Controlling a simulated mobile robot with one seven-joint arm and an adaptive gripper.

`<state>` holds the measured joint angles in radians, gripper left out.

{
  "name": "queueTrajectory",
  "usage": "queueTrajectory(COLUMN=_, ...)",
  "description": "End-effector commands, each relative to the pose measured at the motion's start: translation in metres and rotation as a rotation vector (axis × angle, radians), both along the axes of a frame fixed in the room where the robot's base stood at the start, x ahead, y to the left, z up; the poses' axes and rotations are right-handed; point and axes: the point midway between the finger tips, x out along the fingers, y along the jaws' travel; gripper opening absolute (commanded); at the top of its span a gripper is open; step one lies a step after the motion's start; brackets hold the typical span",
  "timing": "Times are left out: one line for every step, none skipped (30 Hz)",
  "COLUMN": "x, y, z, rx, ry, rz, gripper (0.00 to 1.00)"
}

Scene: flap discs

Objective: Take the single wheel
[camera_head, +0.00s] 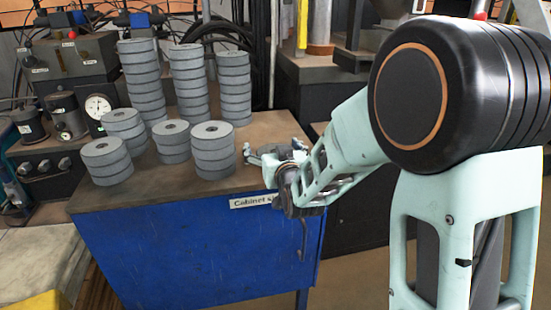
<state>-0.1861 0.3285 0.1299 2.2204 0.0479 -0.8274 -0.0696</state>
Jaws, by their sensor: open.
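My gripper (258,160) is low over the right end of the blue cabinet's (190,245) brown top, right of the grey wheel stacks. Its jaws are open and face left. A grey flat shape shows at the jaws, but I cannot tell whether it is a lone wheel or part of the gripper. No wheel standing alone is clearly visible elsewhere on the top. The nearest stack (212,158) is just left of my gripper. Other short stacks stand at the front left (107,165) and front middle (172,145).
Tall wheel stacks stand behind, at left (142,85), middle (189,85) and right (234,90). A short stack (123,128) stands at the left. Machinery with a gauge (97,106) borders the left side. A strip of the front edge is bare.

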Motion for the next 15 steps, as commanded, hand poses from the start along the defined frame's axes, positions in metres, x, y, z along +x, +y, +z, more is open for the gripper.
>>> queueTrajectory(x=0.0047, y=0.0016, z=-0.0011, rx=0.000, ry=-0.001, rz=0.000, gripper=0.87)
queueTrajectory(x=0.0066, y=0.0021, z=-0.0012, rx=0.000, ry=-0.001, rz=0.000, gripper=0.87)
queueTrajectory(x=0.0082, y=0.0026, z=-0.0016, rx=0.000, ry=0.000, rz=0.000, gripper=0.87)
queueTrajectory(x=0.0088, y=0.0027, z=-0.0017, rx=0.000, ry=0.000, rz=0.000, gripper=0.87)
queueTrajectory(x=0.0093, y=0.0029, z=-0.0017, rx=0.000, ry=0.001, rz=0.000, gripper=0.87)
queueTrajectory(x=0.0094, y=0.0029, z=-0.0016, rx=0.000, ry=0.001, rz=0.000, gripper=0.87)
queueTrajectory(x=0.0094, y=0.0029, z=-0.0014, rx=0.000, ry=0.001, rz=0.000, gripper=0.87)
queueTrajectory(x=0.0093, y=0.0029, z=-0.0014, rx=0.000, ry=0.001, rz=0.000, gripper=0.87)
queueTrajectory(x=0.0092, y=0.0028, z=-0.0013, rx=0.000, ry=0.000, rz=0.000, gripper=0.87)
queueTrajectory(x=0.0092, y=0.0028, z=-0.0013, rx=0.000, ry=0.000, rz=0.000, gripper=0.87)
queueTrajectory(x=0.0092, y=0.0028, z=-0.0013, rx=0.000, ry=0.000, rz=0.000, gripper=0.85)
queueTrajectory(x=0.0091, y=0.0028, z=-0.0012, rx=0.000, ry=0.000, rz=0.000, gripper=0.81)
queueTrajectory(x=0.0091, y=0.0028, z=-0.0012, rx=0.000, ry=0.000, rz=0.000, gripper=0.78)
queueTrajectory(x=0.0091, y=0.0028, z=-0.0011, rx=0.000, ry=0.000, rz=0.000, gripper=0.74)
queueTrajectory(x=0.0091, y=0.0028, z=-0.0011, rx=0.000, ry=0.000, rz=0.000, gripper=0.70)
